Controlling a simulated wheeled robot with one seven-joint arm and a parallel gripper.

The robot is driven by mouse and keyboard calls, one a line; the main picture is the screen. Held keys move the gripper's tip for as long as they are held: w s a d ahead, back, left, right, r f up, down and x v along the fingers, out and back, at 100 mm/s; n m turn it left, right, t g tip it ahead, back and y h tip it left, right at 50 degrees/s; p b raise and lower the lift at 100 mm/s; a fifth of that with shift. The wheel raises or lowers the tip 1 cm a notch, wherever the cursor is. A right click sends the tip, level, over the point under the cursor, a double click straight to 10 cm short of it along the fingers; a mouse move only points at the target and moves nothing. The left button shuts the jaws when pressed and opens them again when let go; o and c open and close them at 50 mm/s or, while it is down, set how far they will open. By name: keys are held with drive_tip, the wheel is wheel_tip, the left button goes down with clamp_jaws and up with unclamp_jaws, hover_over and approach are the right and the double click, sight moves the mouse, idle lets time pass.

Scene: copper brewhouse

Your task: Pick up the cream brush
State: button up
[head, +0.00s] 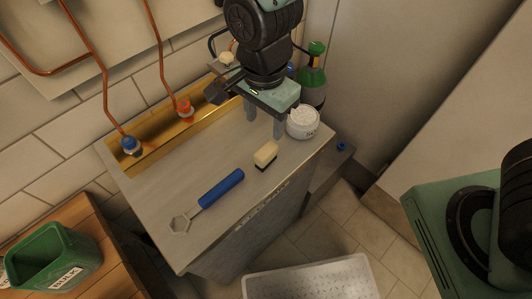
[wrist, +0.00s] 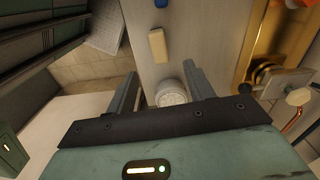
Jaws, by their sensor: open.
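The cream brush (head: 266,154) lies on the grey worktop near its front edge, with a dark strip along its lower side. It also shows in the wrist view (wrist: 158,46), ahead of the fingertips and apart from them. My gripper (head: 264,128) is open and empty, pointing down over the back right of the worktop, just behind the brush. In the wrist view its two fingers (wrist: 163,80) are spread wide. A round white tub (head: 303,122) stands beside my gripper, and in the wrist view (wrist: 171,93) it appears between the fingers.
A blue-handled wrench (head: 221,188) lies left of the brush. A green bottle (head: 313,75) stands behind the tub. A brass trough (head: 180,133) with valves runs along the back. A green bin (head: 55,257) sits on the wooden table at left; a pale perforated tray (head: 310,281) is below.

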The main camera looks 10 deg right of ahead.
sight(266, 150)
wheel_tip(266, 150, down, 13)
drive_tip(key=shift+d+f+p, duration=0.15)
drive_tip(key=shift+p, duration=0.4)
drive_tip(key=c, duration=1.1)
